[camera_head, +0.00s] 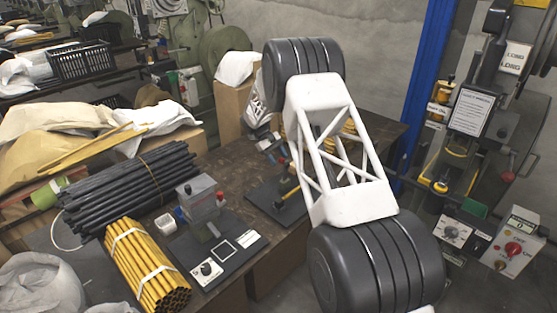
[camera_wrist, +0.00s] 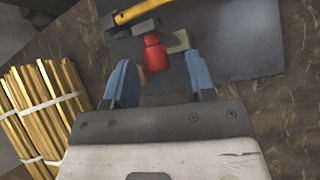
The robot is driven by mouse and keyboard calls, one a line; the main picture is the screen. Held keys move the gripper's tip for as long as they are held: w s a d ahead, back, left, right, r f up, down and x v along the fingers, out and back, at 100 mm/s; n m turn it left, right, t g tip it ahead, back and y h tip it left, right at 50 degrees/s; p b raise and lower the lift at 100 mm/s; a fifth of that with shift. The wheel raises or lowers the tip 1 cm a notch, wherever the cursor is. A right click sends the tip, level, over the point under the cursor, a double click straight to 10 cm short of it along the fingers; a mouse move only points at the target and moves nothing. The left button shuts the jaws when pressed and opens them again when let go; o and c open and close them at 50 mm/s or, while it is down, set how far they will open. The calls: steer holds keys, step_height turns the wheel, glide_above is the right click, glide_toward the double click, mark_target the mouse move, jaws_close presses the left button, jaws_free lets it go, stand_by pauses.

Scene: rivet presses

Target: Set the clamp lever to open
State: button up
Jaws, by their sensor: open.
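A red knob (camera_wrist: 154,57) shows between my fingertips in the wrist view. It looks like the end of a lever on a fixture with a dark base plate (camera_wrist: 240,38); I cannot tell whether it is the clamp lever's grip or which way the lever is set. A yellow bar (camera_wrist: 136,11) with a dark block lies just beyond it. My gripper (camera_wrist: 158,66) is open, one blue finger on each side of the knob, with no clear contact. In the head view the dark plate (camera_head: 262,199) and yellow bar (camera_head: 289,194) show beside my arm, which partly hides the fixture.
A bundle of yellow rods (camera_head: 148,268) and a bundle of black rods (camera_head: 128,190) lie left on the bench. A grey device (camera_head: 201,199) on a dark panel stands between them and my arm. A press (camera_head: 462,150) and a control box (camera_head: 512,246) stand at right.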

steer(key=v, duration=0.7)
stand_by(0.4)
steer(key=s+d+r+m+t+y, duration=0.1)
steer(key=s+d+r, duration=0.4)
steer(key=s+r, duration=0.45)
steer(key=s+d+r+m+t+y, duration=0.1)
steer(key=s+d+r+y, duration=0.1)
steer(key=s+d+r, duration=0.5)
steer(key=s+d+r+m+t+y, duration=0.1)
steer(key=s+d+r, duration=0.1)
steer(key=s+r, duration=0.9)
steer(key=s+d+f+m+t, duration=0.1)
steer(key=s+d, duration=0.1)
steer(key=s, duration=1.1)
steer(key=s+d+f+m+t+y, duration=0.1)
steer(key=s+d+f+t, duration=0.1)
steer(key=s, duration=1.1)
steer(key=s+d+f+m+t+y, duration=0.1)
steer(key=s+d, duration=0.1)
steer(key=s, duration=1.1)
steer(key=shift+f+m+t, duration=0.2)
steer(key=shift+m+t, duration=0.1)
